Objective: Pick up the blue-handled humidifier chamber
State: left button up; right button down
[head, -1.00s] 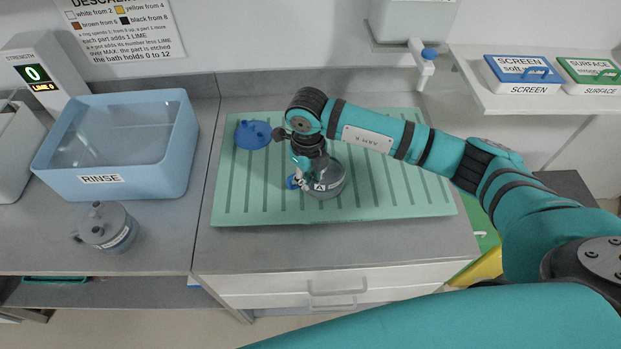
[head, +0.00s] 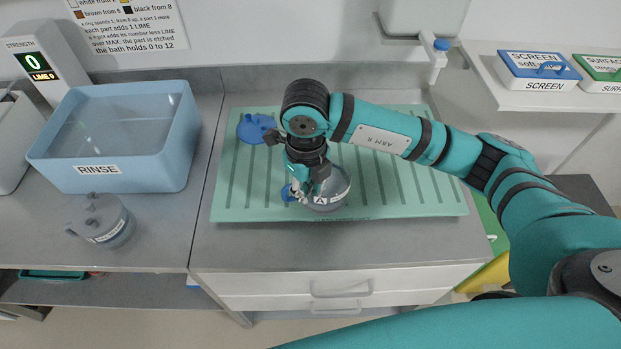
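The blue-handled humidifier chamber (head: 336,188) is a clear grey vessel with a label marked A, over the front middle of the green ribbed mat (head: 400,197). Its blue handle (head: 287,193) shows on its left side. My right gripper (head: 301,191) points down at the handle side and appears shut on the chamber; the fingertips are small and partly hidden. The chamber looks slightly raised off the mat, though the gap below it is not clear. The arm hides part of its top. My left gripper is not in view.
A blue lid-like part (head: 256,128) lies at the mat's back left. A second chamber with a grey handle (head: 104,220) stands on the left counter before the blue RINSE tub (head: 172,150). A shelf at right holds the SCREEN box (head: 540,69) and the SURFACE box (head: 601,70).

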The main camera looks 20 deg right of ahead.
jog(key=s+a+b, duration=0.2)
jog(key=s+a, duration=0.2)
jog(key=s, duration=0.3)
jog(key=shift+s+a+r, duration=0.15)
jog(key=shift+s+r, duration=0.25)
jog(key=shift+r, duration=0.05)
jog(key=w+d+n, duration=0.1)
jog(key=d+n, duration=0.4)
jog(key=n, duration=1)
jog(key=w+d+r+n, duration=0.1)
jog(key=d+n, duration=0.5)
jog(key=n, duration=1)
jog(key=shift+d+r, duration=0.3)
